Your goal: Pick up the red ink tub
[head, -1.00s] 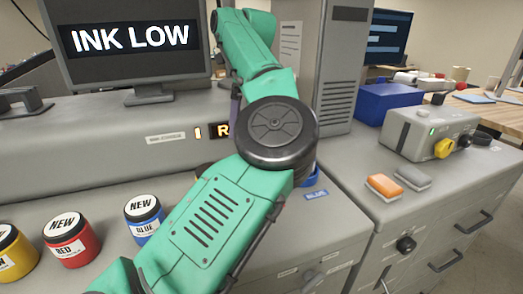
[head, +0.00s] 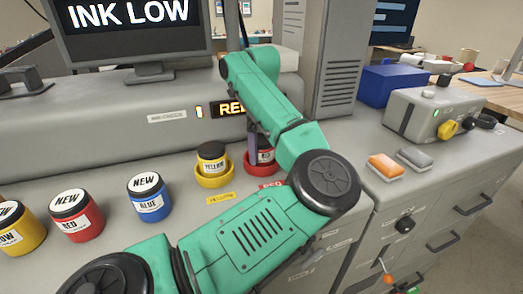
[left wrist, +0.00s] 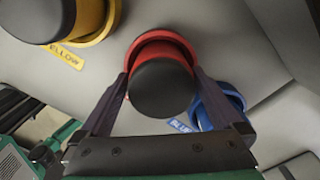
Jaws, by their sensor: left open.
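A red ink tub (head: 267,156) with a black lid stands in a red ring holder (head: 248,168) below the lit "RED" sign, partly hidden by my left arm. In the left wrist view its black lid (left wrist: 163,88) lies between my fingers, with the red holder (left wrist: 185,45) around it. My left gripper (left wrist: 161,78) is open, one dark finger on each side of the tub; whether they touch it I cannot tell. In the head view one finger shows at the tub's left side. Another red tub marked "NEW" (head: 77,216) stands at the left front. My right gripper is not in view.
A yellow tub (head: 212,157) sits in a yellow holder (head: 214,181) just left. A blue holder (left wrist: 222,108) is close on the other side. New blue (head: 149,197) and yellow (head: 18,230) tubs stand at left. The machine's grey housing (head: 110,130) rises behind.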

